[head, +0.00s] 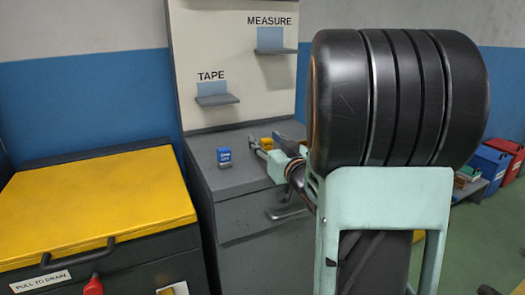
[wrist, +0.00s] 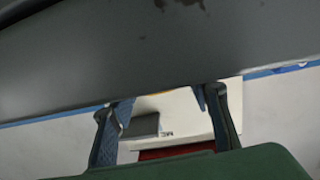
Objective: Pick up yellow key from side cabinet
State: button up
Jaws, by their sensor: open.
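The side cabinet (head: 232,182) is grey, with a flat top, and stands at the centre of the head view. A small yellow thing (head: 267,142) shows at the back of its top, partly hidden by my arm; it may be the yellow key, but its shape is unclear. My gripper (head: 257,148) is open over the cabinet top, close to the yellow thing in the picture; whether they touch is unclear. In the wrist view my gripper's fingers (wrist: 163,97) are apart, with a large grey surface across their tips. No key is clear there.
Above are small shelves marked TAPE (head: 217,99) and MEASURE (head: 276,51). A yellow-lidded bin (head: 95,200) stands at left. Blue (head: 487,163) and red (head: 508,153) bins are at far right.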

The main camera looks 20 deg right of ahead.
jog(key=shift+w, duration=0.3)
jog(key=c, duration=1.2)
